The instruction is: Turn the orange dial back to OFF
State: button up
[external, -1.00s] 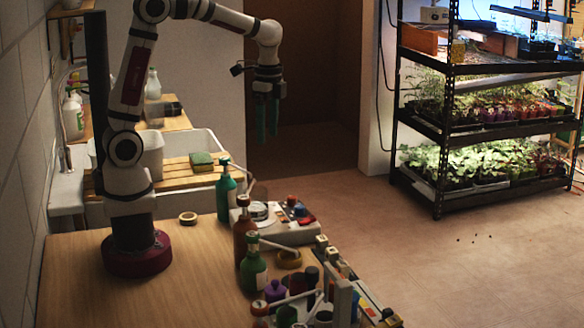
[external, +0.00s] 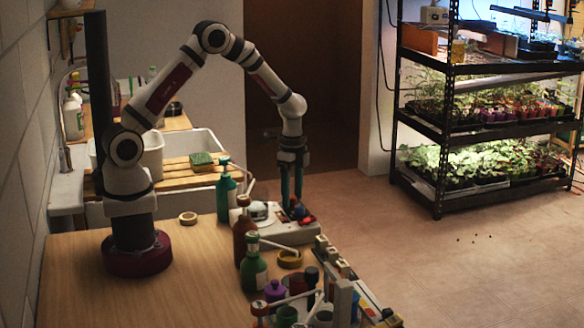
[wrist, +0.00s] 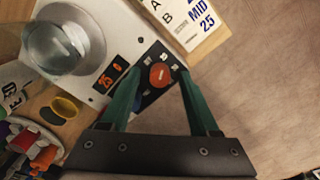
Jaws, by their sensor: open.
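The orange dial (wrist: 159,76) shows in the wrist view as a round knob with a small pale mark, on a black panel (wrist: 150,97) with small white marks around it. I cannot read which mark it points to. It belongs to a white device (wrist: 103,42) with a small display (wrist: 106,77) lit in orange digits. My gripper (external: 292,203) is open and points down over the device (external: 285,232). In the wrist view its green fingers lie on either side of the dial, and I cannot tell whether they touch it. The external view does not show the dial clearly.
A clear glass vessel (wrist: 58,45) stands on the device. Brown (external: 243,232) and green (external: 253,266) pump bottles stand close in front. A yellow ring (wrist: 65,106) and several coloured caps lie nearby. A white lettered card (wrist: 185,20) lies beyond the panel.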

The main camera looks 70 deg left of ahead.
jog(key=shift+f, duration=0.1)
grip_shut()
jog(key=shift+n, duration=0.4)
jog(key=n, duration=0.5)
jog(key=shift+n, duration=0.4)
jog(key=n, duration=0.5)
jog(key=shift+n, duration=0.3)
dwell(0.4)
grip_release()
